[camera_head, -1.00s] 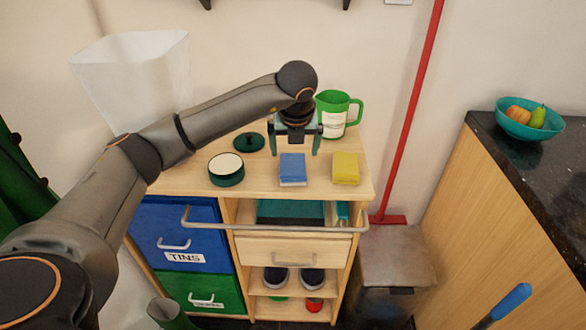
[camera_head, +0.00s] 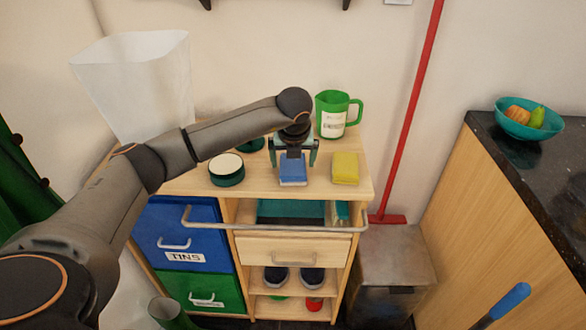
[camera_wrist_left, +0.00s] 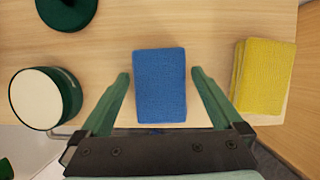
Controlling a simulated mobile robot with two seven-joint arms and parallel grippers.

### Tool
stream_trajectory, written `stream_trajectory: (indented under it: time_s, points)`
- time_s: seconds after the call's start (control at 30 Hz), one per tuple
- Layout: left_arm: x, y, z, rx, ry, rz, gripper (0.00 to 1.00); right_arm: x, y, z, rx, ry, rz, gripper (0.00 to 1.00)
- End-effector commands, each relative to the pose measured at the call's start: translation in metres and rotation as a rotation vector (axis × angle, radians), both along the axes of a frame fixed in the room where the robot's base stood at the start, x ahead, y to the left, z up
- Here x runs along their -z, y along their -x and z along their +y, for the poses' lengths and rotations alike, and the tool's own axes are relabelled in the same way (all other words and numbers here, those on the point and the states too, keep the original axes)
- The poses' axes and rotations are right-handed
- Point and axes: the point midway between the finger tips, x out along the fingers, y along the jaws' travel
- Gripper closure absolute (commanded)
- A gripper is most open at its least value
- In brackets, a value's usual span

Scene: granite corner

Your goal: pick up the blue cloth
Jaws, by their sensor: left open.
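The blue cloth (camera_head: 293,172) is a small folded block lying on the wooden top of the cart, near its front edge. It also shows in the left wrist view (camera_wrist_left: 160,85), between the fingers. My left gripper (camera_head: 294,162) is open and points down over the cloth. In the left wrist view the gripper (camera_wrist_left: 160,90) has one green finger on each side of the cloth, with a gap visible on both sides. The upper part of the cloth is partly hidden by the gripper in the head view. My right gripper is not in view.
A yellow cloth (camera_head: 345,168) lies just right of the blue one. A round green tin (camera_head: 226,169) stands to the left, with a dark green lid (camera_wrist_left: 66,10) behind it. A green jug (camera_head: 334,114) stands at the back. A rail (camera_head: 275,228) runs along the cart's front.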

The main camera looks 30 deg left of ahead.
Motion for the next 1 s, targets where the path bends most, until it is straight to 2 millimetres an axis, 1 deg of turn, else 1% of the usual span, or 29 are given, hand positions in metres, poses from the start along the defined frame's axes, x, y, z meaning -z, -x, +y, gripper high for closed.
stream_trajectory:
  time_s: [0.3, 0.57, 0.6, 1.0]
  points:
    - [0.0042, 0.0, 0.0, 0.0, 0.0, 0.0, 0.0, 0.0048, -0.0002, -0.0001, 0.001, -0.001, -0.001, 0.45]
    - [0.0041, 0.0, 0.0, 0.0, 0.0, 0.0, 0.0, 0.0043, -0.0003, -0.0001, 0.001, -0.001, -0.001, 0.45]
    - [0.0041, 0.0, -0.0001, 0.0, 0.0, 0.0, 0.01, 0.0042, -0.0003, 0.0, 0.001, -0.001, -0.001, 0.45]
    - [0.0042, 0.0001, -0.0001, 0.0, 0.0, 0.0, 0.46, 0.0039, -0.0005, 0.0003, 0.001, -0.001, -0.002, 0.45]
